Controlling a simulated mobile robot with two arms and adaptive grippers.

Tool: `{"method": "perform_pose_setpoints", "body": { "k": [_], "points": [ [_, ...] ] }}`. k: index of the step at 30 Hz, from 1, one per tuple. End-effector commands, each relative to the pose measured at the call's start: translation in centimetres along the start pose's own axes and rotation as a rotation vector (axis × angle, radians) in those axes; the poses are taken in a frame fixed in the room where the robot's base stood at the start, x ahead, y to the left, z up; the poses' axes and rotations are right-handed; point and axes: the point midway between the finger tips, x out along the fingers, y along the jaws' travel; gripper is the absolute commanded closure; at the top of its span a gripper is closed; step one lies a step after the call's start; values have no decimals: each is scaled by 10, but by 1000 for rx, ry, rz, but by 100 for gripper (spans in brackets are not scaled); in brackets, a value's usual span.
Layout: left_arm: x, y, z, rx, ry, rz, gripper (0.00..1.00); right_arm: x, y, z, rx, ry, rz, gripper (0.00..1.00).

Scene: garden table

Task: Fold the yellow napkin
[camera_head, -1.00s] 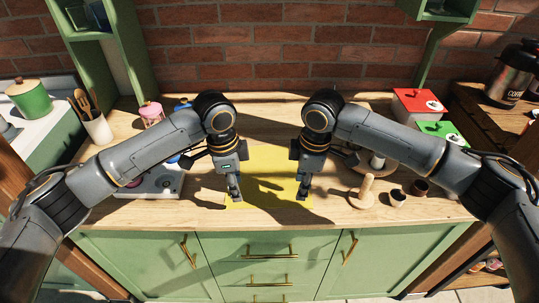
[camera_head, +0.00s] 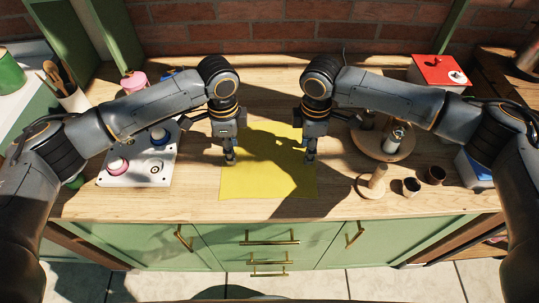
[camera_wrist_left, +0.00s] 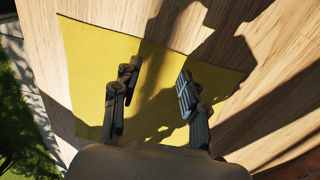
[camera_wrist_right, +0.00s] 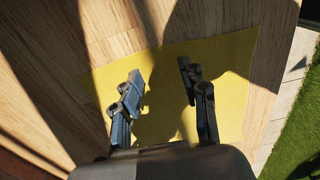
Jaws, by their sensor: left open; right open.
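The yellow napkin (camera_head: 262,180) lies flat and spread out on the wooden counter, with arm shadows across it. My left gripper (camera_head: 230,160) is over its left side, pointing down. My right gripper (camera_head: 309,158) is over its right side, also pointing down. In the left wrist view the napkin (camera_wrist_left: 95,60) lies beneath the open, empty fingers of the left gripper (camera_wrist_left: 155,92). In the right wrist view the napkin (camera_wrist_right: 232,85) lies beneath the open, empty fingers of the right gripper (camera_wrist_right: 162,85). Neither gripper holds any cloth.
A white panel with knobs (camera_head: 140,172) stands left of the napkin. A round wooden stand (camera_head: 385,148), a wooden holder (camera_head: 372,184) and two small cups (camera_head: 411,187) stand to the right. A red box (camera_head: 438,72) is at the back right. The counter before the napkin is clear.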

Motion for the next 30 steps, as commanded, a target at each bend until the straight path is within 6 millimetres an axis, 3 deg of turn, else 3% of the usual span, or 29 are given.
{"method": "perform_pose_setpoints", "body": {
  "k": [18,30],
  "points": [
    [14,0,0,1,0,0,57,14,0,0,0,1,1,58],
    [15,0,0,1,0,1,98,14,0,0,0,0,0,98]
  ]
}}
